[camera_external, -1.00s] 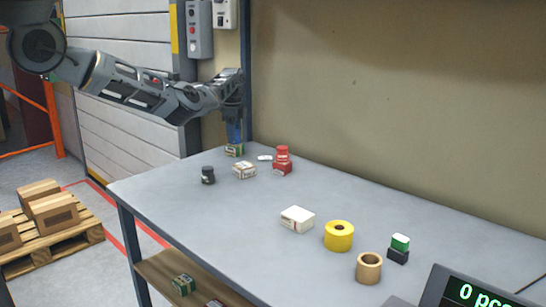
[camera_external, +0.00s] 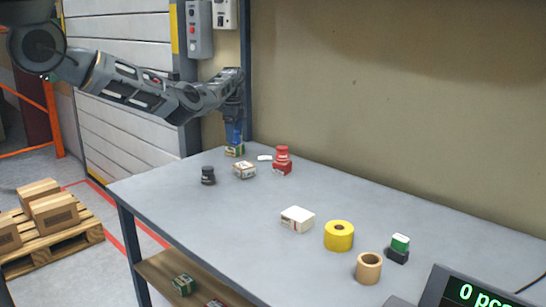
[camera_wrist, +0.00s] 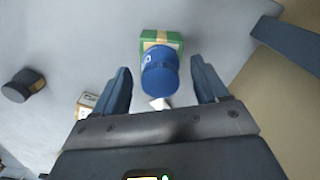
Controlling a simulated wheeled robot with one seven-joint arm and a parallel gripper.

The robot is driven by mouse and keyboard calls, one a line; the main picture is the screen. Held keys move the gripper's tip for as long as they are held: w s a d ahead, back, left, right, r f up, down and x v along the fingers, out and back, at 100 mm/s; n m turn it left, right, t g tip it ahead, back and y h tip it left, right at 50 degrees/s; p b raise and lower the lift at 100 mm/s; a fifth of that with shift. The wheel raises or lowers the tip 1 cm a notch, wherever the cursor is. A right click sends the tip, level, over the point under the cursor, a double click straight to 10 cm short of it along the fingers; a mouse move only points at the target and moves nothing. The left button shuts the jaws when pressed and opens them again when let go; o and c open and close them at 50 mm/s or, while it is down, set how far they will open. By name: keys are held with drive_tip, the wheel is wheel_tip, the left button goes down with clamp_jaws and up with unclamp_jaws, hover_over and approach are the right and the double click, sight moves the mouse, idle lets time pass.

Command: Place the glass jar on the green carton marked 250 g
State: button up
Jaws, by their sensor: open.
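The green carton (camera_external: 234,151) stands at the far left corner of the table. In the wrist view the carton (camera_wrist: 172,38) shows green with a tan band; any weight mark is unreadable. A jar with a blue top (camera_wrist: 160,76) is upright over the carton's near part and appears to rest on it. The jar's lower body is hidden. My gripper (camera_wrist: 163,82) is open, with one finger on each side of the jar and a visible gap to both. In the external view my gripper (camera_external: 234,124) points straight down above the carton.
Nearby are a dark jar (camera_external: 208,175), a small white-and-brown box (camera_external: 245,170), a red stack (camera_external: 282,162) and a flat white piece (camera_external: 265,157). A white box (camera_external: 297,219), yellow roll (camera_external: 339,236) and tan roll (camera_external: 368,267) are nearer. A wall runs along the back.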

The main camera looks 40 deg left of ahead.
wheel_tip(320, 180, up, 12)
drive_tip(key=shift+f+b, duration=0.15)
drive_tip(key=shift+b, duration=0.2)
